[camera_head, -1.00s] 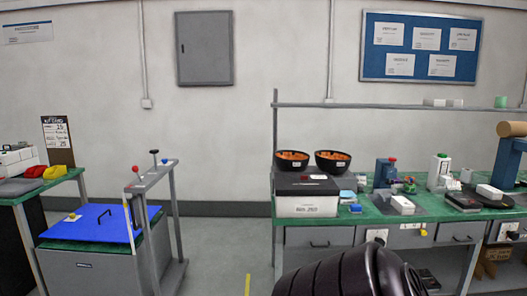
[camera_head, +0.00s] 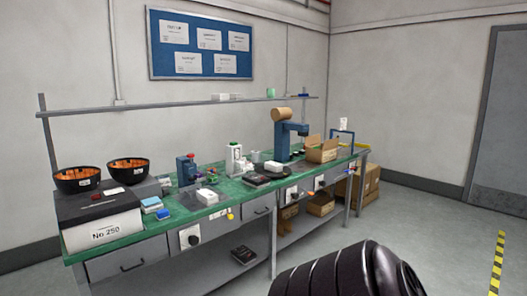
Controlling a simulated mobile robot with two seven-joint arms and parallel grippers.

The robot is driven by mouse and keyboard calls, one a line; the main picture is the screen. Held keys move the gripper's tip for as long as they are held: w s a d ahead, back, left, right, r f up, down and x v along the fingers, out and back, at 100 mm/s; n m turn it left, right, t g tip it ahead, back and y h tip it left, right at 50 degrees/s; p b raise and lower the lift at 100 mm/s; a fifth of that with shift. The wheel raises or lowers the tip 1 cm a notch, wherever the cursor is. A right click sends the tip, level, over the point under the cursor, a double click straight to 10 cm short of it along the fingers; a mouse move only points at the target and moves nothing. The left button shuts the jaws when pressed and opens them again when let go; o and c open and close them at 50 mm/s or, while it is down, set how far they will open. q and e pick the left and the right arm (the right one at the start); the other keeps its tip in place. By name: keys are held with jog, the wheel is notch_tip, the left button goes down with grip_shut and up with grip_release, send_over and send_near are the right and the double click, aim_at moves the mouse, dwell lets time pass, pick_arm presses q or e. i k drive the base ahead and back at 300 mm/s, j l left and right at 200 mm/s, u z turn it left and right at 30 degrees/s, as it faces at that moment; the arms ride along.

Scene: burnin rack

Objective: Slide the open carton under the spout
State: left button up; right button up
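An open brown carton (camera_head: 321,152) with raised flaps stands on the green bench top near the bench's right end. A blue machine (camera_head: 283,143) with a brown roll (camera_head: 283,115) on top stands just left of it. A blue frame (camera_head: 341,134) with a white piece on top stands at the right end of the bench, behind the carton. I cannot make out which part is the spout. Neither gripper is in view; only a black ribbed link of my own arm shows at the bottom.
The green-topped bench (camera_head: 150,232) runs along the wall. Black bowls (camera_head: 77,180), a white bottle (camera_head: 235,158) and small devices crowd its left and middle. Brown boxes (camera_head: 367,184) stand on the floor past its right end. The floor (camera_head: 420,225) at right is clear.

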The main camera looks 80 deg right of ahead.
aim_at(314, 154)
jog(key=z, duration=3.05)
jog(key=i+l+z, duration=0.3)
jog(key=i, duration=0.55)
jog(key=i+z, duration=0.3)
jog(key=i, duration=1.95)
jog(key=i+l+u, duration=0.15)
jog(key=i, duration=0.45)
jog(key=i+l+u, duration=0.2)
jog(key=i, duration=0.4)
jog(key=i+l+u, duration=0.15)
jog(key=i+u, duration=0.3)
jog(key=i+l+u, duration=0.25)
jog(key=u, duration=0.15)
jog(key=i, duration=0.1)
